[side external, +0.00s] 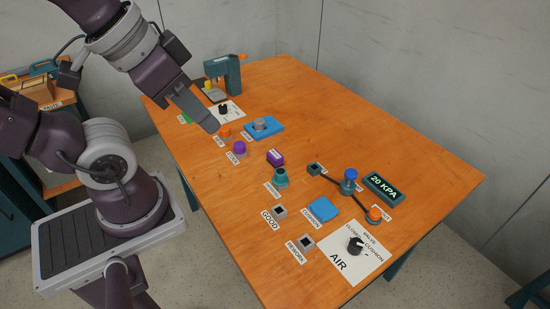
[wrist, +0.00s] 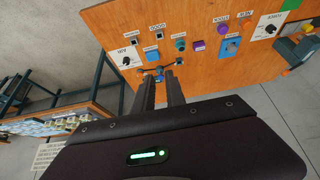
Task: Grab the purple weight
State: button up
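Two purple things are on the orange table. One is a small purple block (side external: 276,158) with a pale marking, near the table's middle. The other is a rounder purple piece (side external: 239,148) to its left, by a white label. I cannot tell for sure which is the weight. In the wrist view the block (wrist: 198,45) and the rounder piece (wrist: 222,29) lie beyond my fingertips, up and to the right. My gripper (side external: 210,124) is above the table's left part, apart from both. In the wrist view its two fingers (wrist: 161,76) are apart with nothing between them.
A teal press-like machine (side external: 228,76) stands at the back left. A blue holder with a grey cylinder (side external: 260,125), a teal cylinder (side external: 281,177), a blue cushion (side external: 323,208), a gauge (side external: 384,189) and an air valve (side external: 355,245) are around. The table's right back is clear.

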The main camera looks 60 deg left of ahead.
jog(key=o, duration=1.1)
